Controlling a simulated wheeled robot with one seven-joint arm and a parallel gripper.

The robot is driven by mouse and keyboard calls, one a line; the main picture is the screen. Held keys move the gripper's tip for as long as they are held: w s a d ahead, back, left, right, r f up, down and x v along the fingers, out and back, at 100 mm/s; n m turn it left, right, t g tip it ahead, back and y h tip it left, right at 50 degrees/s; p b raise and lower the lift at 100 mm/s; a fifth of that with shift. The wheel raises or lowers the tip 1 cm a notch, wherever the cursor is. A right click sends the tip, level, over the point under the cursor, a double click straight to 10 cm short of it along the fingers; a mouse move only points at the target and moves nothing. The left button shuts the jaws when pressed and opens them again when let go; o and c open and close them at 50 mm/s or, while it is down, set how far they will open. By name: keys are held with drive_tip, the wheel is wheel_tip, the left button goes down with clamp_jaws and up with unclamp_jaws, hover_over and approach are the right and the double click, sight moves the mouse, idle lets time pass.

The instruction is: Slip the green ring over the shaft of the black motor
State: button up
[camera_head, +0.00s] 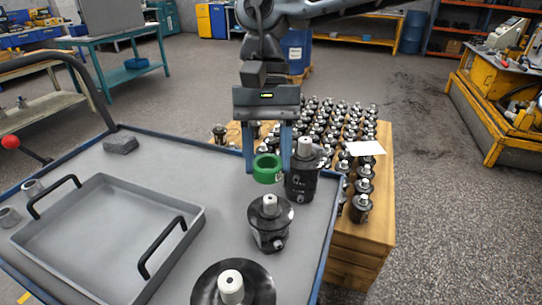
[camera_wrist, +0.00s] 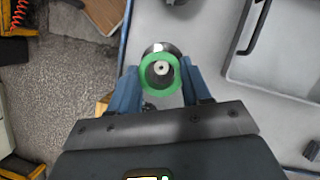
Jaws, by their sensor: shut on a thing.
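My gripper (camera_head: 267,170) has two blue fingers pointing down, shut on the green ring (camera_head: 267,168). The ring is held level above the cart top. In the wrist view the ring (camera_wrist: 146,84) sits between the fingertips (camera_wrist: 160,70), and a pale shaft tip (camera_wrist: 162,68) shows through its hole. Three black motors stand upright on the cart: one (camera_head: 301,182) just right of the ring, one (camera_head: 270,234) nearer the camera, and one (camera_head: 262,287) at the bottom edge. I cannot tell the height gap between ring and shaft.
A grey tray (camera_head: 105,235) with black handles fills the cart's left part. A grey block (camera_head: 121,145) lies behind it, and small grey cylinders (camera_head: 9,217) stand at the left. A wooden crate (camera_head: 362,240) of many motors stands behind right. A white sheet (camera_head: 365,148) lies on it.

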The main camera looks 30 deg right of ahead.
sight(270, 198)
drive_tip(key=shift+d, duration=0.3)
drive_tip(key=shift+f+b, duration=1.6)
drive_tip(key=shift+f, duration=0.85)
drive_tip(key=shift+f+b, duration=1.1)
drive_tip(key=shift+f, duration=0.4)
drive_tip(key=o, duration=1.1)
drive_tip(key=shift+r, duration=0.1)
drive_tip(key=shift+r+p, duration=1.8)
drive_tip(key=shift+r, duration=1.15)
